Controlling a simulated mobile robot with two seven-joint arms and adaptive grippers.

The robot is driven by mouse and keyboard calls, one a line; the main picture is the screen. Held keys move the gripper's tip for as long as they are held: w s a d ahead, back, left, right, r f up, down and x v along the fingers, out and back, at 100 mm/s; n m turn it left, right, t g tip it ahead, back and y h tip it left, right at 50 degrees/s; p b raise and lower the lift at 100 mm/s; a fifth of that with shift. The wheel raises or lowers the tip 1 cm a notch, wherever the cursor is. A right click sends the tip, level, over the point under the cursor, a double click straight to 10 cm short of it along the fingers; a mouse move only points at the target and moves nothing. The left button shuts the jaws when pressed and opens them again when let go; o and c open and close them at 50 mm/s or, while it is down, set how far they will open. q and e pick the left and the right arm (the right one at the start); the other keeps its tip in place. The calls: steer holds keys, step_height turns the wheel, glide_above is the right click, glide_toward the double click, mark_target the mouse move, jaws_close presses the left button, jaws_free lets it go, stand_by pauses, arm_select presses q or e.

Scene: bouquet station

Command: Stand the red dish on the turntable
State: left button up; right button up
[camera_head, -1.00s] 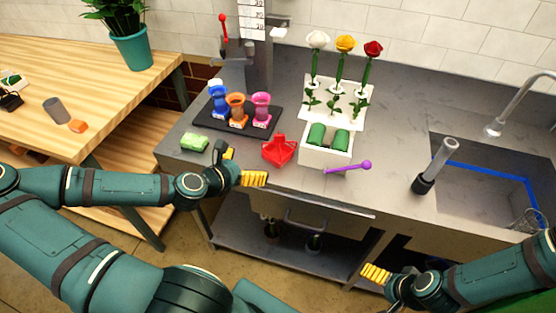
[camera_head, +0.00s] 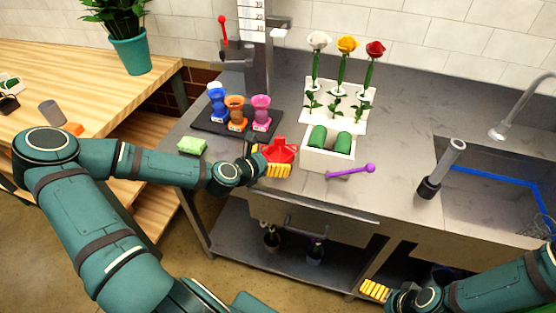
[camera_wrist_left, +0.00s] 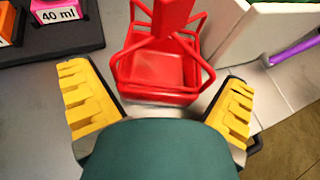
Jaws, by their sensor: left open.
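The red dish (camera_head: 281,151) stands on the grey counter, just left of a white box. In the left wrist view the red dish (camera_wrist_left: 155,72) has a shallow pan, thin side bars and an upright post. My left gripper (camera_head: 266,162) is at its near left side in the head view. In the left wrist view my left gripper (camera_wrist_left: 156,108) is open, its yellow fingers on either side of the dish's near end with gaps. My right gripper (camera_head: 375,290) is low at the front, away from the dish; its jaw gap is unclear. I cannot identify a turntable with certainty.
A black tray (camera_head: 203,124) with three coloured cups stands behind left. A green sponge (camera_head: 192,146) lies at left. The white box (camera_head: 318,159) holds green rolls, with roses behind. A purple spoon (camera_head: 350,170) lies in front. The sink (camera_head: 480,195) is at right.

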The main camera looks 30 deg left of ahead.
arm_select(q)
steer(key=shift+w+f, duration=0.2)
steer(key=shift+w, duration=0.2)
steer(key=c, duration=1.1)
steer(key=shift+r, duration=0.1)
steer(key=shift+c, duration=0.2)
